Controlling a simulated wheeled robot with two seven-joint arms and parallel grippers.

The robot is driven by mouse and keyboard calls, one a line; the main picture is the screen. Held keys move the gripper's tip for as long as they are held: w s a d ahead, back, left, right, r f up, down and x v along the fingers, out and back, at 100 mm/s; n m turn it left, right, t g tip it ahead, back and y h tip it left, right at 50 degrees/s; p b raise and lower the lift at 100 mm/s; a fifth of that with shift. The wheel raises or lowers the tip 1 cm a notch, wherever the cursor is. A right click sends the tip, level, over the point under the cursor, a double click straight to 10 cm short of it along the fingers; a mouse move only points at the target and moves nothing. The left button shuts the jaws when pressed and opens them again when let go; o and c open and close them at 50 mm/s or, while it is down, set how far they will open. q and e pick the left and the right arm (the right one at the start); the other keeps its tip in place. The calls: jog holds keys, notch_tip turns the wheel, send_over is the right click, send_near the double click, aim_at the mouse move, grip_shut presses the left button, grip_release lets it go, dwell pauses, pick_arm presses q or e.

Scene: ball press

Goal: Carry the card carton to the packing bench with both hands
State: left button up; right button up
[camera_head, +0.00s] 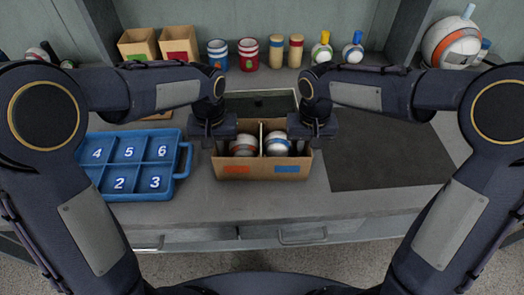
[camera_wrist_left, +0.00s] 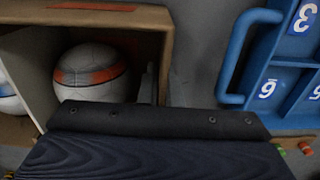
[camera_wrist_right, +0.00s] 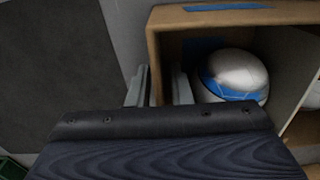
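The card carton (camera_head: 262,172) stands upright on the bench in the middle of the head view, open at the top. A divider splits it into two compartments. The left one holds a white ball with an orange-red band (camera_head: 244,146), the right one a white ball with a blue band (camera_head: 277,145). My left gripper (camera_wrist_left: 160,85) straddles the carton's left wall, its fingers close against it. My right gripper (camera_wrist_right: 160,88) straddles the right wall, one finger inside and one outside; whether it pinches the wall is unclear. The packing bench cannot be told for certain.
A blue numbered tray (camera_head: 187,160) with a handle lies close left of the carton. A dark mat (camera_head: 385,160) lies bare to the right. Behind stand small boxes (camera_head: 180,44), striped cups (camera_head: 248,54), cylinders (camera_head: 296,50), bottles (camera_head: 353,50) and a large ball (camera_head: 452,45).

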pick_arm(q)
grip_shut()
pick_arm(e)
grip_shut()
pick_arm(q)
jog(key=shift+r, duration=0.2)
pick_arm(e)
jog(key=shift+r, duration=0.15)
